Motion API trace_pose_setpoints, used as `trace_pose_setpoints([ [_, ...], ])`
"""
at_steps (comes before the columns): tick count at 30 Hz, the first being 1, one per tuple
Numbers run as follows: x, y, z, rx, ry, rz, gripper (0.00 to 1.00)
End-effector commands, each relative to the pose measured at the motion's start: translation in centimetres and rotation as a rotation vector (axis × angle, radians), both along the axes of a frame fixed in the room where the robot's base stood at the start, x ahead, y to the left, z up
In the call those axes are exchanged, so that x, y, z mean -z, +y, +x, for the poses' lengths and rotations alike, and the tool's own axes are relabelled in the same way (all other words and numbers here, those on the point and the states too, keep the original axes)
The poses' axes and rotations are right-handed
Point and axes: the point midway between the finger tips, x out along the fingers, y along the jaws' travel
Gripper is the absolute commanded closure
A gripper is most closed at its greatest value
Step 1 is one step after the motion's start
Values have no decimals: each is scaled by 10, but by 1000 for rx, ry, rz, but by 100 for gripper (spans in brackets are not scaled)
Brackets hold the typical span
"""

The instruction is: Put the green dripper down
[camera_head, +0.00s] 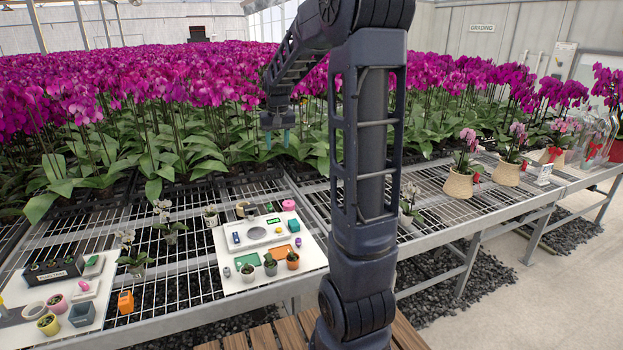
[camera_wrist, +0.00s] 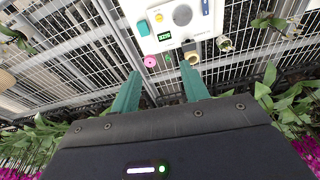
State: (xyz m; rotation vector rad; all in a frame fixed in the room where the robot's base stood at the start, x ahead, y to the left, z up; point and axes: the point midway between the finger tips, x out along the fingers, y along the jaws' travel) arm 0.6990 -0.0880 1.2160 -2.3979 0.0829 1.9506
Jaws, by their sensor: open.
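My gripper (camera_head: 277,138) hangs in front of the orchid leaves, above the back of the bench, in the head view. Its two teal fingers are apart with nothing between them, as the wrist view (camera_wrist: 160,82) also shows. A small green piece (camera_wrist: 167,57) lies near the board's edge in the wrist view, between a pink ring (camera_wrist: 150,61) and a tan ring (camera_wrist: 191,57). It may be the green dripper, but it is too small to tell. It is apart from the fingers.
A white board (camera_head: 230,273) on the mesh bench carries a teal cylinder (camera_head: 293,225), a round grey plate (camera_head: 256,233), orange and green trays and small pots. Another board with pots stands at front left. Dense magenta orchids (camera_head: 130,80) fill the back. Bare mesh (camera_head: 190,262) lies left of the board.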

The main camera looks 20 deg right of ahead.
Motion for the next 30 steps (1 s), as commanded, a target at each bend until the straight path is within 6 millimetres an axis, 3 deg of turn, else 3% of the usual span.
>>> trace_pose_setpoints([
  [6, -27, 3, -71, -16, -45, -4, 55],
  [14, -40, 5, -153, -32, -93, -7, 55],
  [24, -31, 7, -255, -56, -153, -11, 55],
  [30, -18, 8, -299, -67, -183, -12, 55],
])
